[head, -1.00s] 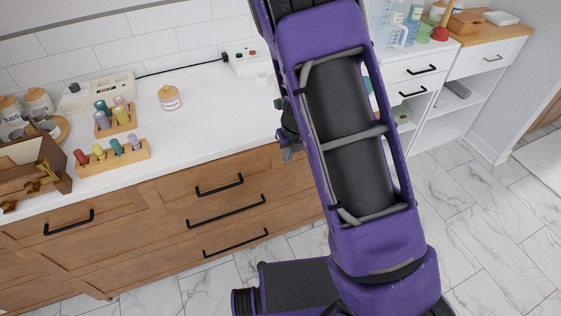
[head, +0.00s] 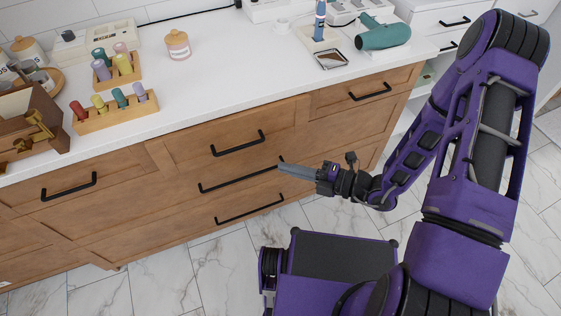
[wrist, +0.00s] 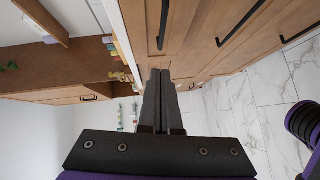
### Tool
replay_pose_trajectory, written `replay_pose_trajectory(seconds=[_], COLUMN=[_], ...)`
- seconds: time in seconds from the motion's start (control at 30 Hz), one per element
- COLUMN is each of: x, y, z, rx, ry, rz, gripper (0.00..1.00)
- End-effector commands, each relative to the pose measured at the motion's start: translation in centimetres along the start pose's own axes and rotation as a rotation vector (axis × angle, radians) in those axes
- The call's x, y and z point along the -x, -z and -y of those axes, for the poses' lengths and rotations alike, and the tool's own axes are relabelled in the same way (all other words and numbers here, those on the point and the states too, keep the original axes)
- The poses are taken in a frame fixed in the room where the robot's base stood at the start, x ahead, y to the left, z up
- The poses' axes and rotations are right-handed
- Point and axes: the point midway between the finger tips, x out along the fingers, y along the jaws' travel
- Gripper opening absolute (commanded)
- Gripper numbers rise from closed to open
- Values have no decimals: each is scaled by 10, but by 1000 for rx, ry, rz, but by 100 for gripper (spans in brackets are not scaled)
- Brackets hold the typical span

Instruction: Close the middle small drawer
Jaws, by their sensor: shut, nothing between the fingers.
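The middle small drawer (head: 222,138) is in the top row of the wooden cabinet, under the white counter, with a black bar handle (head: 238,143). Its front looks nearly in line with the cabinet; I cannot tell whether a small gap remains. My gripper (head: 281,168) is shut and empty. In the head view its tips are to the right of and below that drawer's handle, by the right end of the wider drawer's handle (head: 241,175) below. In the wrist view the shut fingers (wrist: 160,74) point along the wooden fronts; contact cannot be told.
A left small drawer handle (head: 68,187) and a right small drawer handle (head: 370,91) flank the middle one. A peg rack (head: 118,118), a lidded jar (head: 178,46) and a green hair dryer (head: 383,35) stand on the counter.

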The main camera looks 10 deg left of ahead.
Motion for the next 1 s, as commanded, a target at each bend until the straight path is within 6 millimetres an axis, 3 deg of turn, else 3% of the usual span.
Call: replay_pose_trajectory(seconds=[0.4,0.63,1.0], x=[-88,-108,-114], y=[2,-22,-28], z=[2,2,1], rx=[1,3,0], ry=[3,3,4], rz=[-8,-4,-3], gripper=[0,0,0])
